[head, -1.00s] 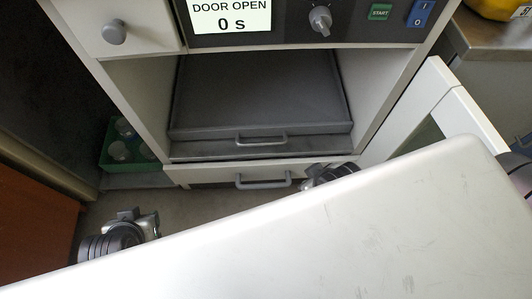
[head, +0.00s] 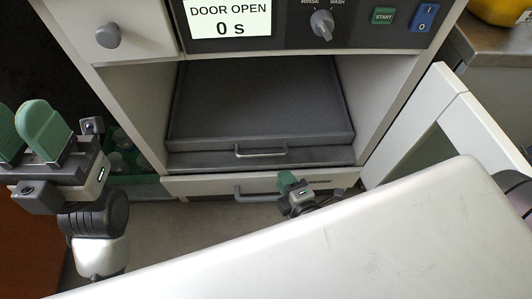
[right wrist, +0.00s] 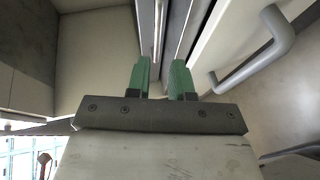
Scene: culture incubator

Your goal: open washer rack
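The washer rack (head: 258,95), a flat dark grey tray, sits inside the washer's open lower bay in the head view. Its thin metal handle (head: 261,153) is at the front edge. My right gripper (head: 288,180) is below and just right of that handle, in front of the white lower panel, and most of its arm is hidden. In the right wrist view its green fingers (right wrist: 160,78) are apart with nothing between them, pointing towards metal edges. My left gripper (head: 26,128) is open and empty at the far left, away from the rack.
The white lower panel has a grey handle (head: 240,191), which also shows in the right wrist view (right wrist: 278,45). An open white door (head: 415,125) stands at the right. A green crate (head: 125,165) is on the left. The display (head: 230,18) reads DOOR OPEN 0 s.

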